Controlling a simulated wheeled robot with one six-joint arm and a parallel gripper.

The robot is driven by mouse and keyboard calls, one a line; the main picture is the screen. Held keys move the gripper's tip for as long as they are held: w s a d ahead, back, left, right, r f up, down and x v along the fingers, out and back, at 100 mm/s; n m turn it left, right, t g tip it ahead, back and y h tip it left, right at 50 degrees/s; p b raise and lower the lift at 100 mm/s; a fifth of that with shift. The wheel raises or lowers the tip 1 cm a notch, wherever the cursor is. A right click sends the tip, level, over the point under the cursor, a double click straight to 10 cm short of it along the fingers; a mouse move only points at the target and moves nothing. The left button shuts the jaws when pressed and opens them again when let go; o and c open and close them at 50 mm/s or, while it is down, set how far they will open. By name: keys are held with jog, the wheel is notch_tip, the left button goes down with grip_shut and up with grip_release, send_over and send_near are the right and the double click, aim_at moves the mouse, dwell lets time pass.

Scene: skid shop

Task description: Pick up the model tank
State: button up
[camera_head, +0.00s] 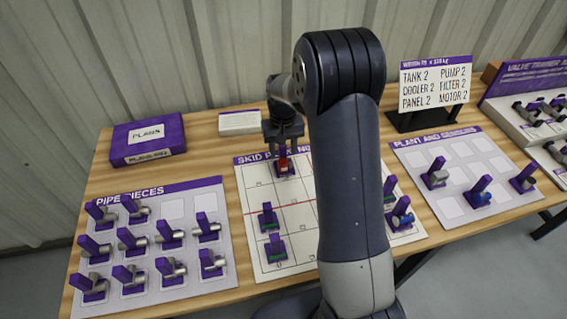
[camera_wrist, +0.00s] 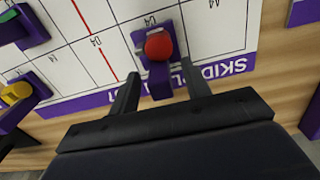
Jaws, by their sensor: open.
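A model with a rounded red body (camera_head: 283,163) and a purple upright tab stands on a purple base at the back of the skid mat (camera_head: 262,192). It is probably the model tank, but no label on it can be read. In the wrist view the red top (camera_wrist: 159,46) is round, with the purple tab (camera_wrist: 158,80) on the near side. My gripper (camera_head: 284,140) is above and around this model, pointing down. In the wrist view my gripper (camera_wrist: 162,78) is open, with one finger on each side of the tab; contact cannot be told.
Two green-marked purple models (camera_head: 270,217) (camera_head: 276,246) stand on the mat's left part. Boards of pipe pieces (camera_head: 150,285) and plant pieces (camera_head: 470,150) flank the mat. A purple plans box (camera_head: 130,133) and a sign (camera_head: 435,82) stand behind.

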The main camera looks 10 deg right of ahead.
grip_shut()
dwell(0.3)
dwell(0.4)
